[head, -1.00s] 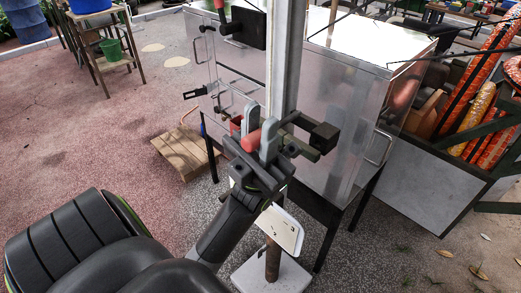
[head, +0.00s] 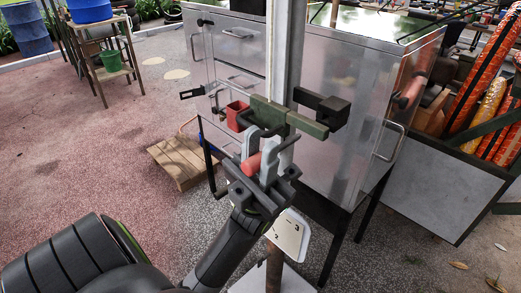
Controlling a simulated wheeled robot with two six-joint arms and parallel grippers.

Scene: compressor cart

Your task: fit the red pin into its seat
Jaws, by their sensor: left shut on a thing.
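My left gripper (head: 265,146) is shut on the red pin (head: 252,164), a short red cylinder between its two grey fingers. The pin is in front of and below a row of holders on the metal post (head: 284,55). A square red holder (head: 237,116) with an open top is at the left of that row. A green holder (head: 289,117) is in the middle, and a black holder (head: 333,113) is at the right. The pin is apart from the red holder in the picture. The fingers hide part of the pin. My right gripper is not in view.
A shiny metal cabinet (head: 335,150) with handles stands close behind the post. A wooden pallet (head: 180,160) lies on the ground to the left. A white plate (head: 290,235) is below the gripper.

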